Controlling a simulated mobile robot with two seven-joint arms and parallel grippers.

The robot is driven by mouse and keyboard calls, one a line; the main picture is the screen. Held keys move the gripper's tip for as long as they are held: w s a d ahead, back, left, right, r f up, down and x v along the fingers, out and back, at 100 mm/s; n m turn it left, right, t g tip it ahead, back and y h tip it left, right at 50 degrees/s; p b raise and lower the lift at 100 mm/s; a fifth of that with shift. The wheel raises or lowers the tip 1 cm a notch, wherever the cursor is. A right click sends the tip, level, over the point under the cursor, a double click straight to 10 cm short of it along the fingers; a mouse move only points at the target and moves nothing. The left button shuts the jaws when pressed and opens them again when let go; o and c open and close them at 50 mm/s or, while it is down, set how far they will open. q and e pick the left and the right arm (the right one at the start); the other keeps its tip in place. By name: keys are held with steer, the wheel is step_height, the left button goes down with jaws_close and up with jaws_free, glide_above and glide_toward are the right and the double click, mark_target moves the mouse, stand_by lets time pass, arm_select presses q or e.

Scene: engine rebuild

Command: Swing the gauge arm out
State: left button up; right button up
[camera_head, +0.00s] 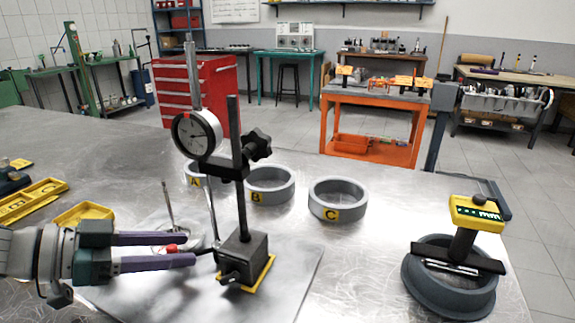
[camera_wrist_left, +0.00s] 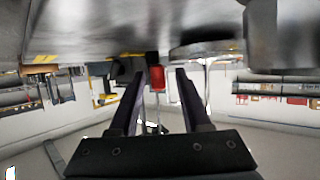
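The dial gauge (camera_head: 196,134) hangs on a stand with an upright black post (camera_head: 241,205) and a black block base (camera_head: 242,258). A thin rod runs down from the dial toward a small disc on the plate. A red knob (camera_head: 171,249) lies low, left of the base; it also shows in the left wrist view (camera_wrist_left: 158,78). My left gripper (camera_head: 192,249) comes in from the left with its purple fingers apart, one on each side of the red knob. Whether either finger touches the knob cannot be told. My right gripper is not in view.
Grey rings marked A, B and C (camera_head: 338,200) stand behind the stand. A dark ring (camera_head: 450,300) with a yellow-topped tool (camera_head: 478,212) is at the right. Yellow trays (camera_head: 84,213) lie at the left. Bare metal table lies between stand and dark ring.

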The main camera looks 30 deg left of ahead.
arm_select(q)
steer(key=p+v, duration=0.2)
steer(key=v, duration=0.6)
steer(key=shift+s+a+r, duration=0.1)
steer(key=shift+s+a, duration=0.05)
steer(key=shift+s, duration=0.15)
steer(key=shift+s+a+r+p, duration=0.25)
steer(key=shift+s+a+p, duration=0.05)
steer(key=shift+s, duration=0.25)
